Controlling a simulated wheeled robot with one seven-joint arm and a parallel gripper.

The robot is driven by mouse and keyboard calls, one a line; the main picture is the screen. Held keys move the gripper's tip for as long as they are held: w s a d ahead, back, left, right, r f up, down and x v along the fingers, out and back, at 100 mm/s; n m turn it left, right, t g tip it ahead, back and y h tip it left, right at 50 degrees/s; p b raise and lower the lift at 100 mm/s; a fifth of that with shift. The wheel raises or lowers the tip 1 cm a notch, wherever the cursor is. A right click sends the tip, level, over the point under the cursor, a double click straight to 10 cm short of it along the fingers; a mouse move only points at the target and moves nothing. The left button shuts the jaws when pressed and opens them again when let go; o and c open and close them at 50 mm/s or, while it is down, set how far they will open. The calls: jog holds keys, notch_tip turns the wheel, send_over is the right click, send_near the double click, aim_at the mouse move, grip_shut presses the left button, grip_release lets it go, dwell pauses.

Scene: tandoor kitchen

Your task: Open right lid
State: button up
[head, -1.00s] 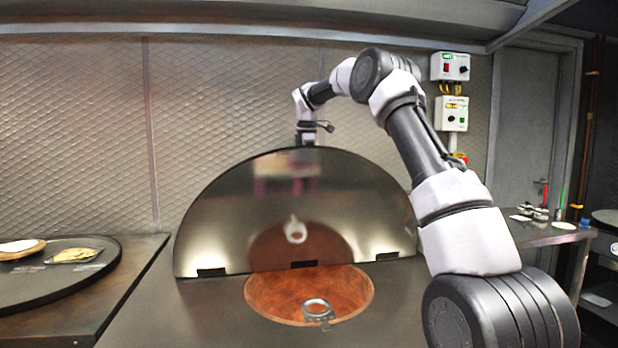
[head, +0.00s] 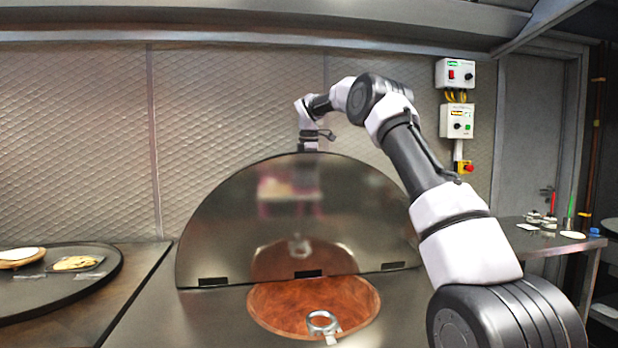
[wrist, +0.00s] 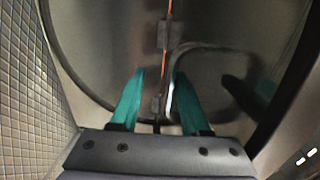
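A dark, shiny half-round lid (head: 225,235) stands nearly upright in the head view, with its straight edge along the counter. In front of it is a round reddish-brown tandoor opening (head: 275,305). A metal ring (head: 322,322) shows at the opening's near edge. My arm reaches over to the lid's top, where my gripper is mostly hidden behind it. In the wrist view, my gripper (wrist: 158,75) has its teal fingers apart. A shiny bar-like handle (wrist: 172,95) shows beside the right finger, over a dark metal surface; I cannot tell whether they touch.
A dark round tray (head: 85,285) with flatbreads lies on the left counter. Switch boxes (head: 456,73) hang on the wall at right. A side table (head: 560,240) with small items stands at right. The quilted metal wall (head: 90,130) is close behind the lid.

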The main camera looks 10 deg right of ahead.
notch_tip(320, 180, up, 11)
jog(key=shift+s, duration=0.3)
dwell(0.4)
dwell(0.3)
